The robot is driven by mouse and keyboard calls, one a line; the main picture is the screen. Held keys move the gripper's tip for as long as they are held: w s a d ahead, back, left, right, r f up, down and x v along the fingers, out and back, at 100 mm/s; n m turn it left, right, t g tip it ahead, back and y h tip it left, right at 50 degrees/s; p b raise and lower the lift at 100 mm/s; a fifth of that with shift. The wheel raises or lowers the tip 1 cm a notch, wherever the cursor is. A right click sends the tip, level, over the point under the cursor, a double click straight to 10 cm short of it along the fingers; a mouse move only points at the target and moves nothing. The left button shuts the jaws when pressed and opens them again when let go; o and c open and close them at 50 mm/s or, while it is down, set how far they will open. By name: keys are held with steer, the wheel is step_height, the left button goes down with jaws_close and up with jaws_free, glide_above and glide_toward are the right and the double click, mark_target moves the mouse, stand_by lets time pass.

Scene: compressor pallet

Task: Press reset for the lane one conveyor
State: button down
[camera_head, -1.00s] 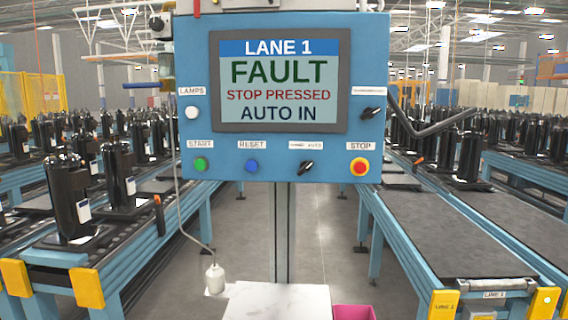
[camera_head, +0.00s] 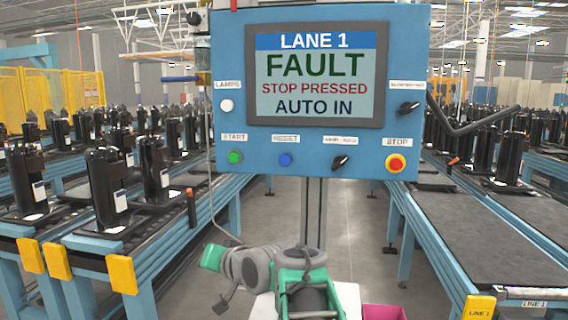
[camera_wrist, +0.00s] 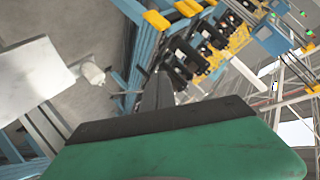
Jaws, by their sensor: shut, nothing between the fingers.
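The blue lane 1 control panel (camera_head: 230,110) stands upright in the middle of the head view. Its screen (camera_head: 315,75) reads LANE 1, FAULT, STOP PRESSED, AUTO IN. The blue reset button (camera_head: 285,160) sits under the RESET label, between the green start button (camera_head: 235,157) and a black selector knob (camera_head: 340,162). The red stop button (camera_head: 396,163) on its yellow ring is at the lower right. My gripper (camera_wrist: 158,88) shows in the wrist view, its dark fingers shut and empty, apart from the panel. In the head view my green and grey arm is below the panel.
Conveyors with black compressors (camera_head: 105,190) run along the left, with yellow end caps (camera_head: 122,274). The lane 1 conveyor (camera_head: 490,240) is at the right. A pink bin (camera_head: 383,312) is at the bottom.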

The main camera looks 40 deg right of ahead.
mark_target(286, 164)
steer(key=s+d+r+m+t+h, duration=0.1)
steer(key=s+d+r+m+t, duration=0.1)
steer(key=d+r, duration=0.6)
steer(key=s+d+r+m+t+h, duration=0.1)
steer(key=s+d+r+m+t, duration=0.2)
steer(key=d+r, duration=0.5)
step_height(286, 164, up, 3)
steer(key=shift+s+d+f+m+t+h, duration=0.15)
steer(key=shift+s+d+m+t+h, duration=0.3)
steer(key=shift+t, duration=0.65)
steer(key=shift+s+a, duration=0.1)
steer(key=shift+w+d+p, duration=0.6)
steer(key=shift+w+d, duration=0.3)
steer(key=shift+d, duration=0.25)
steer(key=shift+w+d+p, duration=0.65)
steer(key=shift+w+d, duration=0.25)
steer(key=shift+d, duration=0.25)
steer(key=shift+w+d+p, duration=0.6)
steer(key=shift+w+d, duration=0.3)
steer(key=shift+d, duration=0.25)
steer(key=shift+w+d, duration=0.3)
steer(key=shift+d, duration=0.05)
